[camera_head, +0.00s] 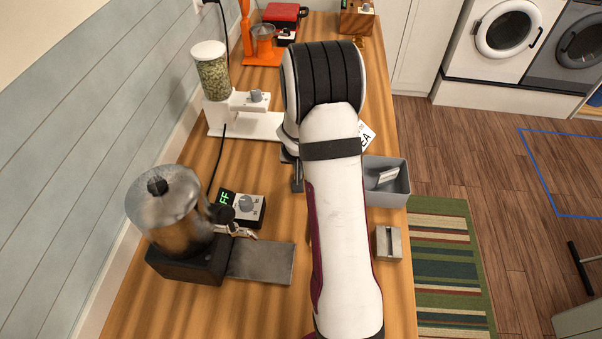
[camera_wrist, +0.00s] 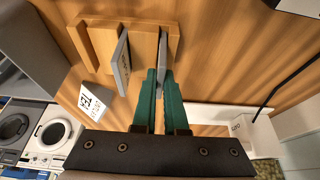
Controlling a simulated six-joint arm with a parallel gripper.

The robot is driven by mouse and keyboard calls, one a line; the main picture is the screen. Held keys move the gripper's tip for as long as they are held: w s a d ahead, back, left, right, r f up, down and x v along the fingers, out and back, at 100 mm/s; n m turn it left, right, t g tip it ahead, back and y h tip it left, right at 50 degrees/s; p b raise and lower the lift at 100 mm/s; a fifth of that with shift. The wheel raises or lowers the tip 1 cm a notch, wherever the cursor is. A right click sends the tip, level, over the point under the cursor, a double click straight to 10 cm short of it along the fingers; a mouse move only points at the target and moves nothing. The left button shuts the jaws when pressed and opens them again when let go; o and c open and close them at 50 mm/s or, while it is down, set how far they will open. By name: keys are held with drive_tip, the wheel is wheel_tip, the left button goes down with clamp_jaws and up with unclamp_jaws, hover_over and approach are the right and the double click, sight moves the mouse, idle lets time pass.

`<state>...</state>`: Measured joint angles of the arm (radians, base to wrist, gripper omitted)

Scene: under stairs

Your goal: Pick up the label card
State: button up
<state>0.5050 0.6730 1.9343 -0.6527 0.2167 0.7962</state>
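A white card with dark lettering (camera_wrist: 93,104) lies near the table edge in the wrist view, left of my gripper. Part of this card, with "EA" readable, shows beside my arm in the head view (camera_head: 367,137). My gripper (camera_wrist: 160,73) has green fingers close together, pointing at a wooden slotted holder (camera_wrist: 97,45). A thin grey plate (camera_wrist: 163,48) stands in the holder and runs in line between the fingertips. Whether they press on it is unclear. A second grey plate (camera_wrist: 122,64) stands to its left.
A grey bin (camera_head: 400,198) with a pale item inside stands by the right table edge, near a small metal block (camera_head: 388,244). A jar dispenser (camera_head: 212,82), a metal grinder (camera_head: 172,218) and a small display box (camera_head: 243,207) stand to the left.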

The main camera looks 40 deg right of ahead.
drive_tip(key=shift+r, duration=0.1)
clamp_jaws()
drive_tip(key=r, duration=0.3)
drive_tip(key=s+r, duration=0.1)
drive_tip(key=shift+d+r, duration=0.3)
drive_tip(key=shift+r, duration=0.05)
drive_tip(key=s+d+r, duration=0.4)
drive_tip(key=s+r, duration=0.2)
drive_tip(key=s, duration=0.3)
drive_tip(key=shift+s+d, duration=0.25)
drive_tip(key=shift+d, duration=0.1)
idle(0.8)
